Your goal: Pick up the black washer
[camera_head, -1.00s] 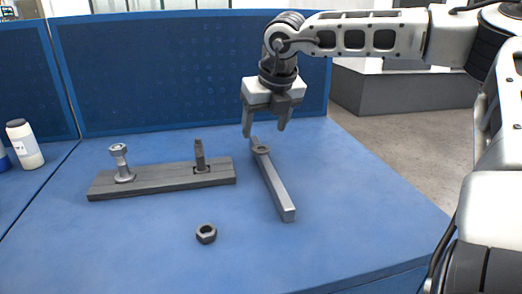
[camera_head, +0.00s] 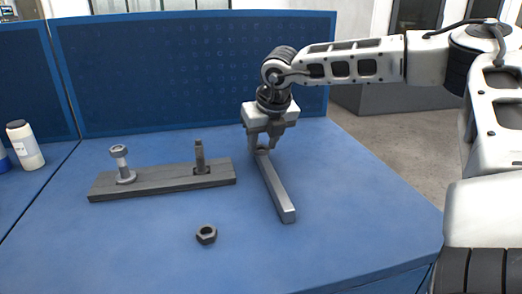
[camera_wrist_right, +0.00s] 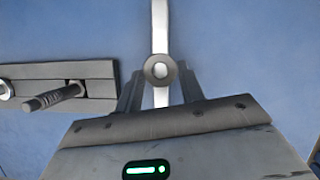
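The black washer (camera_wrist_right: 160,70) lies on the light metal bar (camera_wrist_right: 160,22) in the right wrist view, a dark ring with the bar showing through its hole. In the head view the washer (camera_head: 262,152) is at the far end of the bar (camera_head: 275,187), partly hidden by my right gripper. My right gripper (camera_head: 262,146) points down over that end. Its fingers are open, one on each side of the washer. In the wrist view the fingertips (camera_wrist_right: 160,84) flank the washer with gaps visible. My left gripper is not in view.
A grey plate (camera_head: 150,184) with two upright bolts (camera_head: 121,160) (camera_head: 200,157) lies left of the bar. A loose nut (camera_head: 206,234) sits in front. A white bottle (camera_head: 24,145) stands at far left. A blue panel (camera_head: 180,70) rises behind. The table's front right is clear.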

